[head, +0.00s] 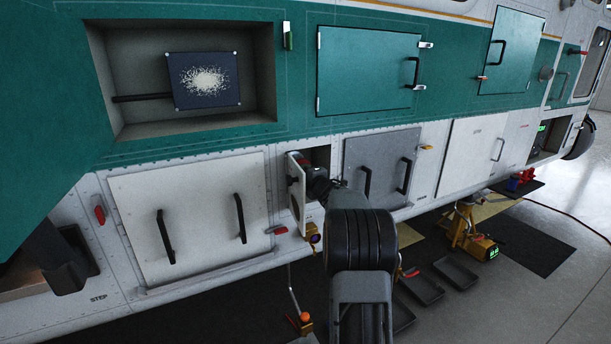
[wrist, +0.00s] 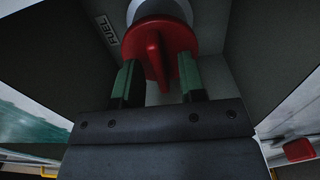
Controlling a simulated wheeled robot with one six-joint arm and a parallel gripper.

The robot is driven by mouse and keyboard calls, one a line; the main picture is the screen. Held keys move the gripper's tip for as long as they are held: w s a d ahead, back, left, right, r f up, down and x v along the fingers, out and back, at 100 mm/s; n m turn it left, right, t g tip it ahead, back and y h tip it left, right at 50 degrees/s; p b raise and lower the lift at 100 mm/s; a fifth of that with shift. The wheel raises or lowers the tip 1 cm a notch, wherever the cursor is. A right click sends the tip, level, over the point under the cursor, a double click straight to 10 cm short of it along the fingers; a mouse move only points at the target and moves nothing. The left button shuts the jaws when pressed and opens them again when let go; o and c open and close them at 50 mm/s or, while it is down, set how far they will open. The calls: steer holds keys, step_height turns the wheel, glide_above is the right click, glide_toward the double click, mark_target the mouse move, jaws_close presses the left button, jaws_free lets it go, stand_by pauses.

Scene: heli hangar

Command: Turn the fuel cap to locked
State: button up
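The red fuel cap (wrist: 174,36) shows at the top of the wrist view, on a pale round neck inside a recess. Its raised grip bar (wrist: 155,60) runs nearly upright in the picture. My gripper (wrist: 158,80) is open, with one green-lined finger on each side of the bar. A gap shows between the bar and each finger. A "FUEL" label (wrist: 106,30) is left of the cap.
The recess's small white door (head: 298,188) stands open left of my arm. A white panel (head: 190,218) and a grey panel (head: 380,165) flank the recess. Yellow equipment (head: 468,235) and dark trays (head: 455,272) are on the floor at right.

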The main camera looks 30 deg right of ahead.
steer(key=shift+s, duration=0.15)
steer(key=s+a+b, duration=0.2)
steer(key=s, duration=1.1)
steer(key=shift+s, duration=0.25)
